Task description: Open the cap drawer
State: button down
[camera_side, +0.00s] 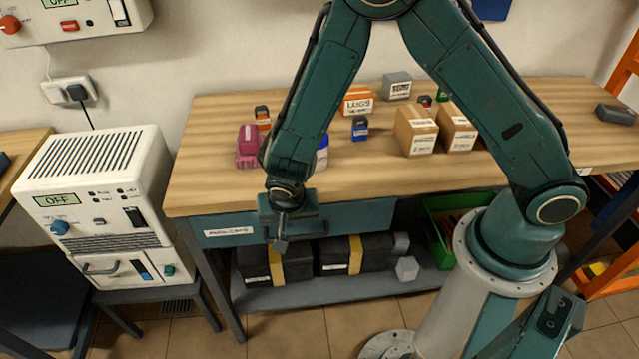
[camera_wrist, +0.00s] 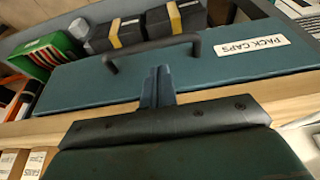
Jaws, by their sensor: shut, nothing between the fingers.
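The cap drawer (camera_side: 350,215) is a teal panel under the front edge of the wooden bench. It looks closed, with a white label at its left. In the wrist view the drawer front (camera_wrist: 80,88) appears upside down, with a "PACK CAPS" label (camera_wrist: 252,50) and a dark bar handle (camera_wrist: 150,47).
The bench top (camera_side: 540,115) carries cartons, a pink container (camera_side: 248,147) and small boxes. Below the drawer, a shelf holds black battery packs (camera_side: 355,254) and a green crate (camera_side: 440,235). A white charger unit (camera_side: 95,190) showing "OFF" stands at left.

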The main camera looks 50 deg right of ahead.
jog(key=shift+x, duration=2.05)
jog(key=s+a, duration=1.5)
jog(key=shift+s+a, duration=0.4)
jog(key=shift+w+d, duration=0.1)
send_over(291, 232)
jog(key=s+a, duration=0.1)
jog(key=shift+s+a, duration=0.2)
jog(key=v, duration=1)
jog(key=s+d+r+n, duration=0.1)
jog(key=d+r, duration=0.2)
jog(key=r, duration=0.3)
jog(key=s+d+r+n+y, duration=0.1)
jog(key=s+d+r, duration=0.1)
jog(key=r, duration=0.4)
jog(key=shift+d+r+y, duration=0.3)
jog(key=shift+d+r, duration=0.1)
jog(key=shift+d, duration=0.1)
jog(key=shift+r, duration=0.1)
